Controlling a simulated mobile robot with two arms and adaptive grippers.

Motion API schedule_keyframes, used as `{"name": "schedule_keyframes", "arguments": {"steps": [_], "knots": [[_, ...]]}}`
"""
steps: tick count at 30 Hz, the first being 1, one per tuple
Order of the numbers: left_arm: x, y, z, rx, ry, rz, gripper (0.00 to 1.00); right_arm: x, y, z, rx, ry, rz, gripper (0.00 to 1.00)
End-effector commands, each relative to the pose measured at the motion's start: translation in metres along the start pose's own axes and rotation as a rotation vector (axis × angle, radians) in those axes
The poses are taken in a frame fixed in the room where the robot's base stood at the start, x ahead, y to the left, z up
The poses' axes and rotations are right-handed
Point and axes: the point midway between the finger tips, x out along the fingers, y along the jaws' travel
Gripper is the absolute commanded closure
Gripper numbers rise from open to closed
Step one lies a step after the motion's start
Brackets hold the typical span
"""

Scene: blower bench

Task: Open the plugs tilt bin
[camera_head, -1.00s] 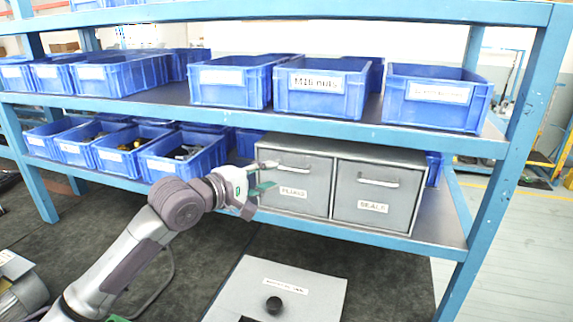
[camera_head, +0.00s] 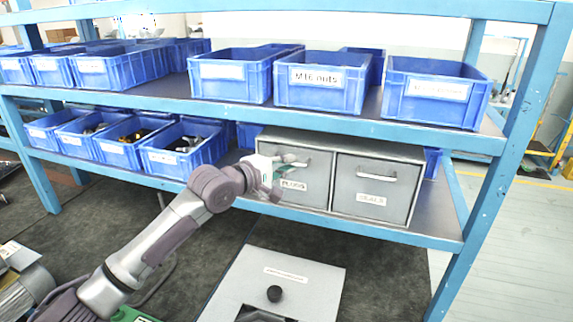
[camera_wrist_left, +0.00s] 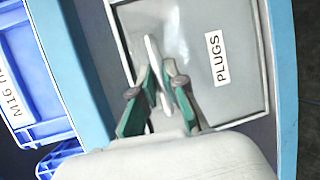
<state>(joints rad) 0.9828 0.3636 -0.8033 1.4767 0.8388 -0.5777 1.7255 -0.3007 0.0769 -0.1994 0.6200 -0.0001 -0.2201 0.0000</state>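The plugs tilt bin (camera_head: 315,190) is a grey box front with a "PLUGS" label and a bar handle, on the lower shelf. Its front looks closed. The same bin front shows in the left wrist view (camera_wrist_left: 235,90). My left gripper (camera_head: 277,168) is at the bin's handle. In the left wrist view, the green-padded fingers (camera_wrist_left: 160,82) lie on either side of the light handle bar (camera_wrist_left: 151,50), drawn in close and apparently shut on it. My right gripper is not in view.
The grey seals bin (camera_head: 372,187) stands directly to the right. Blue bins, including the M16 nuts bin (camera_head: 320,90), fill the shelf above, and more sit left on the lower shelf.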

Motion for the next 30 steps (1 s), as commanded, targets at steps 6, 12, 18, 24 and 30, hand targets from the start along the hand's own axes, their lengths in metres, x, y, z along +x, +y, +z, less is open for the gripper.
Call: {"name": "schedule_keyframes", "arguments": {"steps": [6, 12, 18, 24, 30], "knots": [[0.0, -0.001, 0.0, 0.0, 0.0, -0.001, 1.0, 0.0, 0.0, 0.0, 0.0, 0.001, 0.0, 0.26], [0.0, -0.002, 0.0, 0.001, 0.0, 0.001, 1.0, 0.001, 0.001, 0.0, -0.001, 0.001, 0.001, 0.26], [-0.003, -0.009, 0.001, 0.016, 0.0, 0.044, 1.0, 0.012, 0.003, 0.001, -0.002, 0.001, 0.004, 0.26], [-0.011, -0.023, 0.005, 0.059, 0.0, 0.153, 1.0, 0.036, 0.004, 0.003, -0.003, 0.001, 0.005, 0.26], [-0.025, -0.04, 0.011, 0.12, 0.0, 0.298, 1.0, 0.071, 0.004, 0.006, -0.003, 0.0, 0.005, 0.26]]}}
